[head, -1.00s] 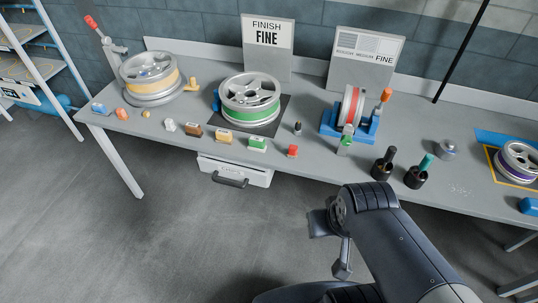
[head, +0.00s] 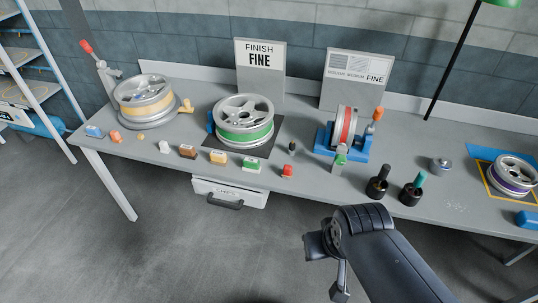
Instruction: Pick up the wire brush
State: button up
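Two dark cups stand near the bench's front edge, right of centre. One holds a tool with a black handle (head: 382,174), the other a tool with a teal handle (head: 419,180). The lower parts of both tools are hidden in the cups, so I cannot tell which is the wire brush. My gripper (head: 326,267) is at the lower middle, in front of the bench, left of and nearer than the cups. Its two dark fingers look apart, with floor showing between them. It appears empty and touches nothing.
The grey bench (head: 330,185) carries a yellow-banded wheel (head: 143,97), a green-banded wheel (head: 245,132), a red wheel in a blue stand (head: 346,126) and a purple-banded wheel (head: 511,174). Small coloured blocks line the front edge. A drawer (head: 240,191) hangs below. Floor in front is clear.

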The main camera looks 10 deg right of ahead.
aim_at(287, 173)
jog(key=i+l+u, duration=0.1)
jog(key=i+u, duration=0.35)
jog(key=i, duration=0.5)
